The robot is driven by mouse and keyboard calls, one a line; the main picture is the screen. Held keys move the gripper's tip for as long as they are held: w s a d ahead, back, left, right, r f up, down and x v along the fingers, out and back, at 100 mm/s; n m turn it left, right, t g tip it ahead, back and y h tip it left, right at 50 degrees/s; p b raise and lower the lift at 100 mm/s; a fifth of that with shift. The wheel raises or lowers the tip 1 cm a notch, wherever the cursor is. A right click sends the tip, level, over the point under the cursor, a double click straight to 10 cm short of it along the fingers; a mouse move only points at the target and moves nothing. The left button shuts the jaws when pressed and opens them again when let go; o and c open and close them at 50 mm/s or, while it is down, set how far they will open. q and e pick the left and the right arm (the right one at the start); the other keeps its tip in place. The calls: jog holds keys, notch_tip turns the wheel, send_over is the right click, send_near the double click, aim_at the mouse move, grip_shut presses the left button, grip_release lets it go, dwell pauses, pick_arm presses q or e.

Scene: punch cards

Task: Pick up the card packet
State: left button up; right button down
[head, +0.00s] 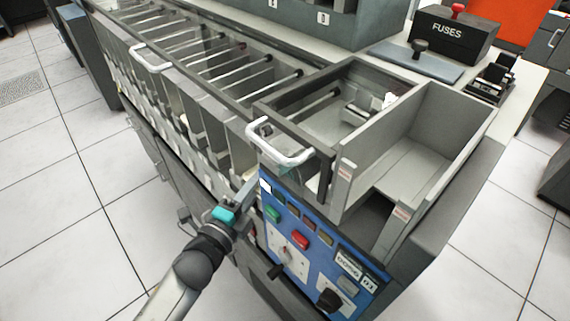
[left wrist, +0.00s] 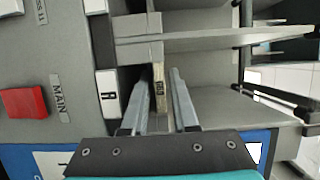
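In the left wrist view, the card packet (left wrist: 160,88) shows as a narrow tan edge with a small dark label, in a slot of the grey machine. My left gripper (left wrist: 162,75) has one finger on each side of it. The fingers stand apart, and a narrow gap shows beside the packet, so I see no firm grip. In the head view, my left gripper (head: 248,187) reaches to the machine's front, just left of the blue control panel. The packet cannot be made out clearly there. My right gripper is in neither view.
The blue control panel (head: 317,252) with buttons and knobs is close to my left gripper. A white handle (head: 280,146) sticks out above it. A row of pockets (head: 195,110) runs to the back left. A black fuses box (head: 452,35) stands at the back. Open tiled floor lies left.

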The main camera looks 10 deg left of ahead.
pick_arm(q)
grip_shut()
jog(key=shift+r, duration=0.15)
dwell(0.5)
